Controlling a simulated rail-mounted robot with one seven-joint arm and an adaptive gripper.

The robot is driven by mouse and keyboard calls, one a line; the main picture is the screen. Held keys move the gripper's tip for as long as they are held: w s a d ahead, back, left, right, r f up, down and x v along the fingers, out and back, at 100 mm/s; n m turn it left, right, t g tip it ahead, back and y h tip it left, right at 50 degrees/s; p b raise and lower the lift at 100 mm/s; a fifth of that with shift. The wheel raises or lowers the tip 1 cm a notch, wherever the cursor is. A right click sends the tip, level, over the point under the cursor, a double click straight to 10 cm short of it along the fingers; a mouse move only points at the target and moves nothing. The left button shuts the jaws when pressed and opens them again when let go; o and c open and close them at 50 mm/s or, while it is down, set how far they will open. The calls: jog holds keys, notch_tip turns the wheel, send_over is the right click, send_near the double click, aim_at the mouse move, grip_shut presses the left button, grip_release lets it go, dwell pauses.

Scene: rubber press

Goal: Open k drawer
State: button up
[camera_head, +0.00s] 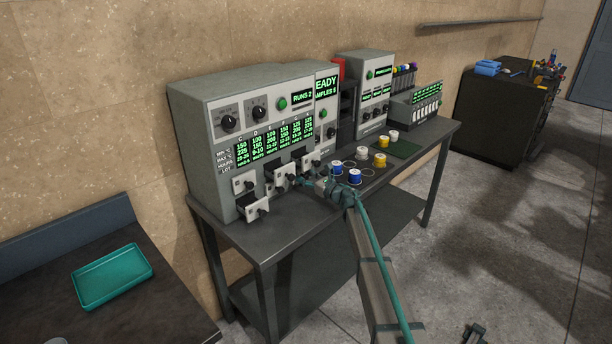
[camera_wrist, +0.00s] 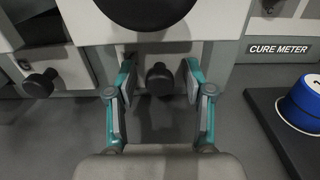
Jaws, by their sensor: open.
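The grey machine (camera_head: 195,105) on the bench has small pale drawers with black knobs along its lower front. My gripper (camera_head: 306,184) is at the low right part of the machine's front. In the wrist view my gripper (camera_wrist: 159,86) is open, with one teal finger on each side of a small black knob (camera_wrist: 160,76). Gaps show between the knob and both fingers. A larger black knob (camera_wrist: 145,8) is just above.
Another drawer knob (camera_wrist: 40,83) is to the left. To the right, a dark mat (camera_wrist: 268,110) carries a blue spool (camera_wrist: 303,101), beside a "CURE METER" label (camera_wrist: 279,49). Blue, white and yellow spools (camera_head: 380,160) stand on the bench right of my gripper.

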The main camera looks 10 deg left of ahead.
jog(key=shift+w+a, duration=0.1)
jog(key=shift+a, duration=0.05)
grip_shut()
dwell(0.4)
jog(key=b+v, duration=0.2)
jog(key=v, duration=0.2)
jog(key=shift+f+b, duration=0.1)
jog(key=shift+b, duration=0.25)
grip_release()
